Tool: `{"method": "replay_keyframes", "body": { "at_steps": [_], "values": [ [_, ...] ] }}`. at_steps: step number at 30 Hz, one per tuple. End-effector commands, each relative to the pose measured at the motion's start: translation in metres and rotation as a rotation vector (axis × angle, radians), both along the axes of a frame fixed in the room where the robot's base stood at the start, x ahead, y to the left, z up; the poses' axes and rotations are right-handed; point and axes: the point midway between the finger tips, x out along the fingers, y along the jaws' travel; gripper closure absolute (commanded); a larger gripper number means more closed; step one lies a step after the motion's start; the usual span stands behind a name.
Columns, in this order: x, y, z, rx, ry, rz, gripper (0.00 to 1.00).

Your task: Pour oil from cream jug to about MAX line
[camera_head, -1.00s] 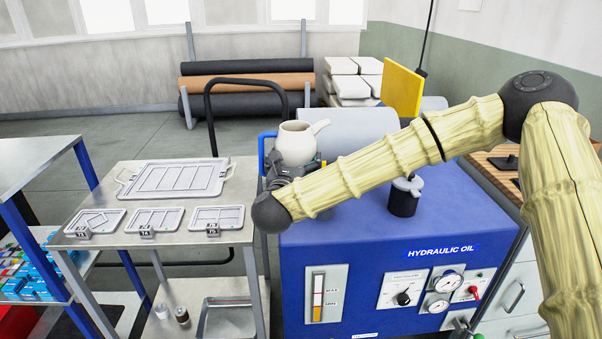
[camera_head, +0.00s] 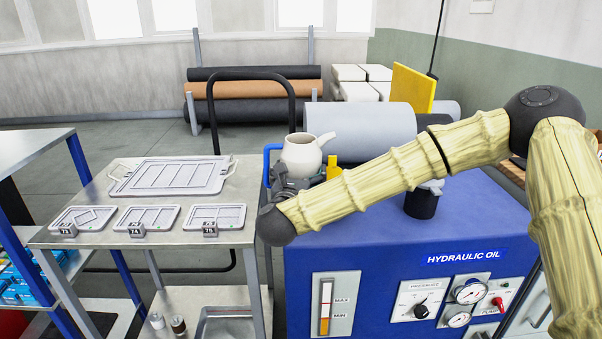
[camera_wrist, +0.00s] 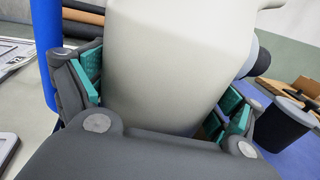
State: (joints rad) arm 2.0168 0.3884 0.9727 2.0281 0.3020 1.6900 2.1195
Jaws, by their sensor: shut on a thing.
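The cream jug (camera_head: 301,155) is held over the back left of the blue hydraulic oil tank (camera_head: 385,240). It looks roughly upright, with its spout toward the right. My gripper (camera_head: 285,183) is shut on the jug; in the wrist view its green pads (camera_wrist: 165,95) press both sides of the jug's pale body (camera_wrist: 175,60). The oil inside the jug is hidden. The sight gauge (camera_head: 325,307) on the tank front has MAX and MIN marks; orange shows in its lower part, and the exact level is hard to read.
A black cylinder with a grey cap (camera_head: 421,203) stands on the tank top, right of my forearm. A small yellow part (camera_head: 333,167) shows beside the jug. A trolley (camera_head: 100,245) with trays stands left. A yellow board (camera_head: 412,88) and a grey roll (camera_head: 360,132) are behind.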

Motion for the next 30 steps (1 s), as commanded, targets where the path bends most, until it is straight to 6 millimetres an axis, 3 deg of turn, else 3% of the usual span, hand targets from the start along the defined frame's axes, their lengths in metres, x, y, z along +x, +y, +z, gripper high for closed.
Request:
{"method": "replay_keyframes", "body": {
  "at_steps": [22, 30],
  "values": [
    [0.0, 0.038, -0.01, 0.523, -0.002, -0.003, 0.69],
    [0.0, 0.04, -0.013, 0.665, -0.003, -0.002, 0.69]
  ]
}}
